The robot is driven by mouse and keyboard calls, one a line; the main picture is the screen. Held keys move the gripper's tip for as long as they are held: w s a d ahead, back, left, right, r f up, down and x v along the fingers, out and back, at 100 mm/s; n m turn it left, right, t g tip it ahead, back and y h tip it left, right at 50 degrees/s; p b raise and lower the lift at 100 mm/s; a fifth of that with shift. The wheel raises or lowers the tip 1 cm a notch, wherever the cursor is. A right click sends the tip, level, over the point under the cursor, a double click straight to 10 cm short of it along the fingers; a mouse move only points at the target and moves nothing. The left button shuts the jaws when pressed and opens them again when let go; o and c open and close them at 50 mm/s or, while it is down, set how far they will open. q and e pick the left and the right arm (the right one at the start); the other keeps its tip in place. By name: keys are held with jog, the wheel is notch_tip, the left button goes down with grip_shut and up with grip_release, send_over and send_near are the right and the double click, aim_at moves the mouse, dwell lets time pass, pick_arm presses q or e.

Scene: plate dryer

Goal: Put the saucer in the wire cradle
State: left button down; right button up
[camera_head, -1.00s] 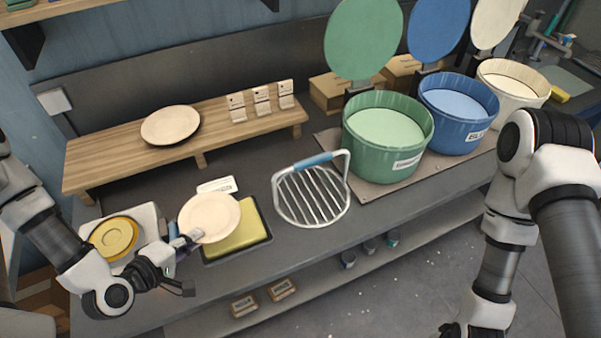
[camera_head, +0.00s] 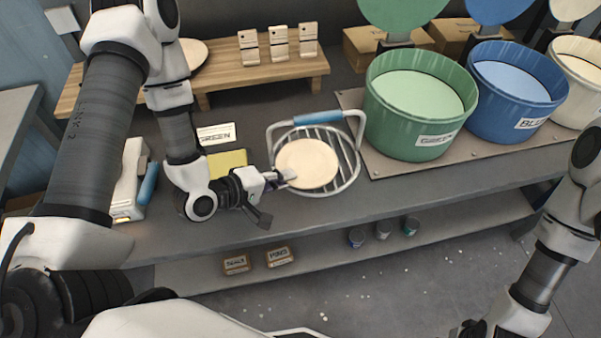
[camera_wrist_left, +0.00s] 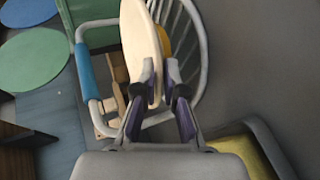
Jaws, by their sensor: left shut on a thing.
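The saucer (camera_head: 307,164) is a pale cream disc. My left gripper (camera_head: 284,179) is shut on its near left edge and holds it over the wire cradle (camera_head: 352,180), a round silver rack with a blue handle. In the left wrist view the saucer (camera_wrist_left: 138,45) shows nearly edge-on between the fingertips (camera_wrist_left: 160,84), with the cradle's wire rim (camera_wrist_left: 204,60) beyond it. The saucer hides part of the cradle's bars, and I cannot tell whether it touches them. My right gripper (camera_head: 468,330) barely shows at the bottom edge; its jaws are not clear.
A green tub (camera_head: 410,120) stands close to the cradle's right, with a blue tub (camera_head: 510,105) beyond. A wooden shelf (camera_head: 225,72) with upright tags is behind. A yellow pad (camera_head: 228,160) lies left of the cradle. The counter's front edge is close.

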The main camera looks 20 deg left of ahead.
aim_at(296, 166)
pick_arm(q)
jog(key=w+p, duration=0.1)
jog(key=w, duration=0.5)
jog(key=shift+w+d+r+p, duration=0.1)
jog(key=shift+d+p, duration=0.1)
jog(key=shift+p, duration=0.2)
notch_tip(296, 166, down, 3)
jog(key=shift+f+p, duration=0.1)
jog(key=shift+p, duration=0.5)
jog(key=shift+w+f, duration=0.15)
jog(key=shift+f, duration=0.25)
pick_arm(e)
notch_tip(296, 166, up, 4)
jog(key=shift+s+a, duration=0.1)
jog(key=shift+a, duration=0.05)
jog(key=shift+f, duration=0.1)
pick_arm(q)
jog(key=shift+f+b, duration=0.2)
jog(key=shift+b, duration=0.15)
jog(key=c, duration=1.5)
grip_release()
jog(key=shift+c, duration=0.2)
jog(key=shift+r, duration=0.15)
